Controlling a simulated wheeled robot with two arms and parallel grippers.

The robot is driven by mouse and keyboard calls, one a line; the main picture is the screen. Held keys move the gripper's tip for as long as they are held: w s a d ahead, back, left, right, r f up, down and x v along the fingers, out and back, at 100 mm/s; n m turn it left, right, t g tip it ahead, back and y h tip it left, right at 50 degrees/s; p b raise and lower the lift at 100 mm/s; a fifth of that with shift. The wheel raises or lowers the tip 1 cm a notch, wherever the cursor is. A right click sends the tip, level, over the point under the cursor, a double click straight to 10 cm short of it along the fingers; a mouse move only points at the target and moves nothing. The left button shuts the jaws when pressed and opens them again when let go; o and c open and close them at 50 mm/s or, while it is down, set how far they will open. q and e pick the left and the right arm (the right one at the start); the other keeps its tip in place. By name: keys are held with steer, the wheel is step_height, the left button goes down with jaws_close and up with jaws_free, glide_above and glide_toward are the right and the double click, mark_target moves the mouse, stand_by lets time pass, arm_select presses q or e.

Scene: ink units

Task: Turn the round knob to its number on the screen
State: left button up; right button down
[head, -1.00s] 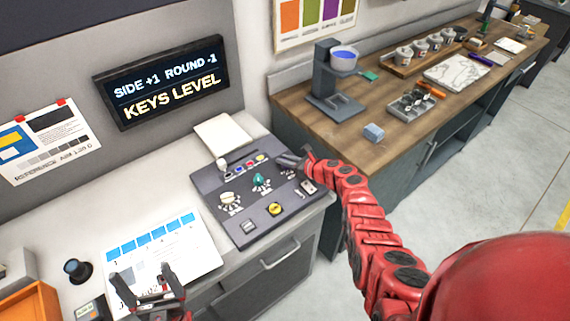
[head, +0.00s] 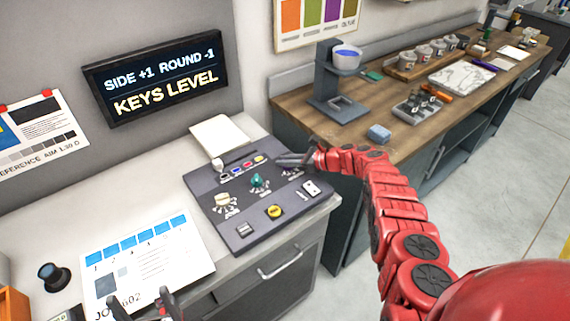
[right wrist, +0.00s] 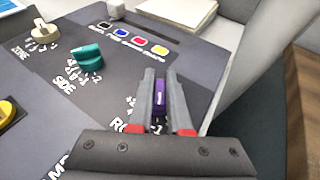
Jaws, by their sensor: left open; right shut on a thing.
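The dark screen (head: 160,80) on the wall reads "SIDE +1 ROUND -1" and "KEYS LEVEL". The grey control panel (head: 240,232) lies on the counter below it. My right gripper (right wrist: 160,80) is shut on a purple knob (right wrist: 160,98), with a finger on each side. The label beside this knob starts with "RO"; the rest is hidden by my gripper. Its number marks are mostly covered, so I cannot tell its setting. The teal SIDE knob (right wrist: 88,57) is left of it. My left gripper (head: 147,303) is open over the front of the white sheet, low in the head view.
A cream knob (right wrist: 43,33) and a yellow button (head: 274,212) are on the panel. Several coloured keys (right wrist: 140,42) line its back. A white sheet (head: 150,255) lies left of the panel. A wooden bench (head: 300,105) with tools stands to the right.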

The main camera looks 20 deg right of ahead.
steer(key=shift+s+f, duration=0.2)
steer(key=shift+f, duration=0.25)
steer(key=c, duration=1.2)
jaws_free()
steer(key=o, duration=0.3)
steer(key=shift+s+r, duration=0.2)
steer(key=shift+o, duration=0.2)
steer(key=shift+w, duration=0.15)
steer(key=shift+w+d+f, duration=0.1)
steer(key=shift+w+d, duration=0.05)
steer(key=shift+r, duration=0.2)
